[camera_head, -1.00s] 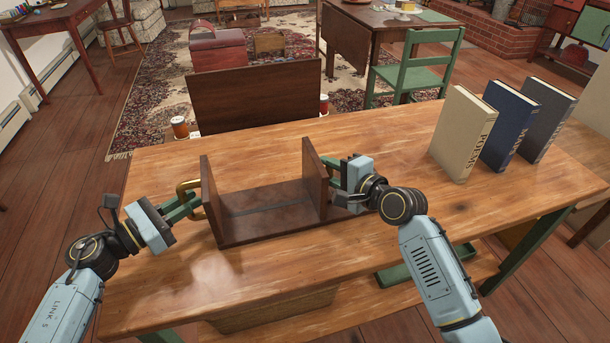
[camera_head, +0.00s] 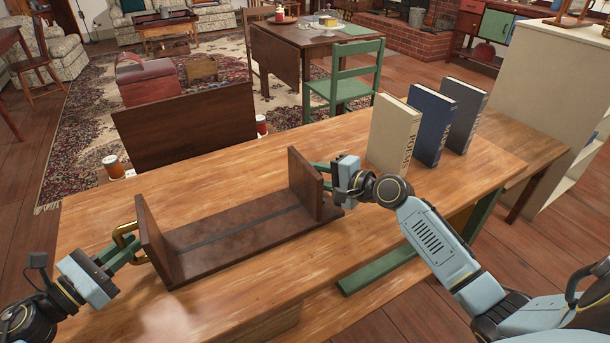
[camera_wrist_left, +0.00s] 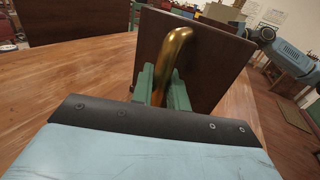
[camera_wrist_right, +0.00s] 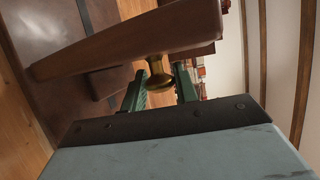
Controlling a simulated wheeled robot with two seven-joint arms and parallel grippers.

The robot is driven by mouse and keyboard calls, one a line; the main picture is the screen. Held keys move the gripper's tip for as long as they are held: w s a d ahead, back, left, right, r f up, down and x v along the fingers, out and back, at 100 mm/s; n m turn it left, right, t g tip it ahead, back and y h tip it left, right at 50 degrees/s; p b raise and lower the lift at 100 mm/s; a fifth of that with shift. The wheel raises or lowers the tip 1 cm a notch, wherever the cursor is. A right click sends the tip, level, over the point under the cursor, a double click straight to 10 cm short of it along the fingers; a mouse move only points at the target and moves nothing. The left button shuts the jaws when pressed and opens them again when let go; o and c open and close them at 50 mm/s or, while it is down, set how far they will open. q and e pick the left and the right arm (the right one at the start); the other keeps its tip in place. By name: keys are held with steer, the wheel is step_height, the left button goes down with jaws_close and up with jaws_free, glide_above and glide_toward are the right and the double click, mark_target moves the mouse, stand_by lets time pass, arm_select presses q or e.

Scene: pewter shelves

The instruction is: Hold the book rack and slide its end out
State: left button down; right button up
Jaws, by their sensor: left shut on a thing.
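The brown wooden book rack (camera_head: 235,232) lies on the table, with a dark strip along its base and an upright board at each end. Its left end board (camera_head: 155,243) carries a brass handle (camera_head: 126,241). My left gripper (camera_head: 128,246) is shut on this handle, which also shows between its fingers in the left wrist view (camera_wrist_left: 174,60). The right end board (camera_head: 306,185) has a brass knob (camera_wrist_right: 159,74) on its outer face. The board hides the knob in the head view.
A beige book (camera_head: 393,135), a blue book (camera_head: 430,125) and a grey book (camera_head: 464,112) stand upright at the back right of the table (camera_head: 400,215). A dark wooden panel (camera_head: 190,125) rises behind the table. The tabletop before the rack is clear.

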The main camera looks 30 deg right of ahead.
arm_select(q)
steer(key=shift+a, duration=0.1)
arm_select(e)
steer(key=o, duration=0.5)
steer(key=shift+c, duration=0.2)
steer(key=v, duration=1.2)
arm_select(q)
steer(key=c, duration=1.3)
jaws_free()
steer(key=v, duration=1.2)
steer(key=shift+s, duration=0.1)
arm_select(e)
steer(key=shift+s+f, duration=0.1)
